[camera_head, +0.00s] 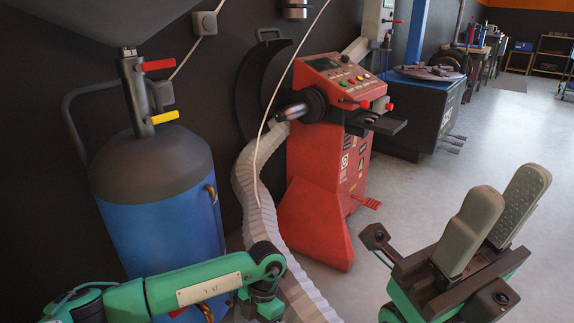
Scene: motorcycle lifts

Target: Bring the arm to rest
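My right gripper (508,192) is at the lower right, pointing up over the floor. Its two grey padded fingers stand apart with a gap between them, and nothing is held. My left arm (210,284), green with a pale label plate, comes in from the lower left and bends down at a dark joint near the bottom edge. Its gripper is out of view.
A blue tank (165,225) with a grey top stands behind my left arm. A red machine (318,185) with a control panel stands in the middle, beside a pale ribbed hose (250,195). Grey floor (475,150) is clear at the right.

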